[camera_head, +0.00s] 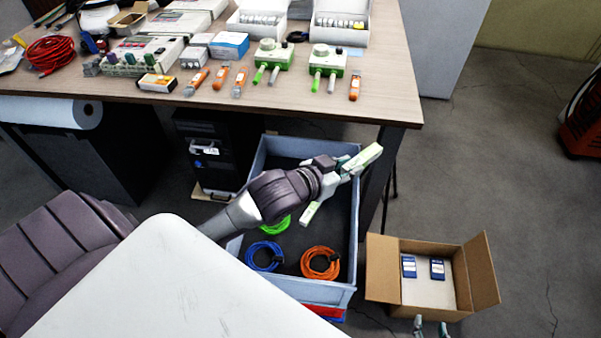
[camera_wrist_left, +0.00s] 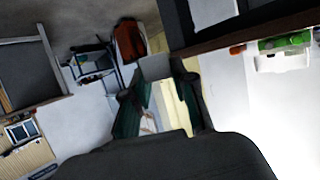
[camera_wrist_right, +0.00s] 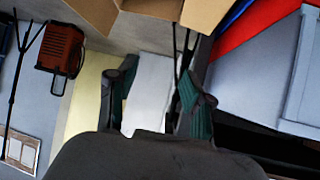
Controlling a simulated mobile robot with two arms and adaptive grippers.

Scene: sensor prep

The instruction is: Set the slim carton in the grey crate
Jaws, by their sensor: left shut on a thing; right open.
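The grey crate (camera_head: 308,289) stands beside the workbench, with green, blue and orange cable coils inside. My left gripper (camera_head: 340,175) is over the crate's right part in the head view and is shut on the slim carton (camera_head: 363,158). The carton is pale white-green and tilted; a pale end shows on each side of the gripper, and its middle is hidden. In the left wrist view, the carton (camera_wrist_left: 165,108) shows between the fingers. My right gripper (camera_head: 431,328) is open and empty at the bottom edge, by the cardboard box (camera_head: 382,268).
The cardboard box is open and holds two blue items (camera_head: 437,269). A red thing (camera_head: 326,313) shows under the crate's front. The workbench (camera_head: 390,85) bears testers, orange-handled tools and white boxes. A computer tower (camera_head: 207,150) stands left of the crate. The floor at right is mostly clear.

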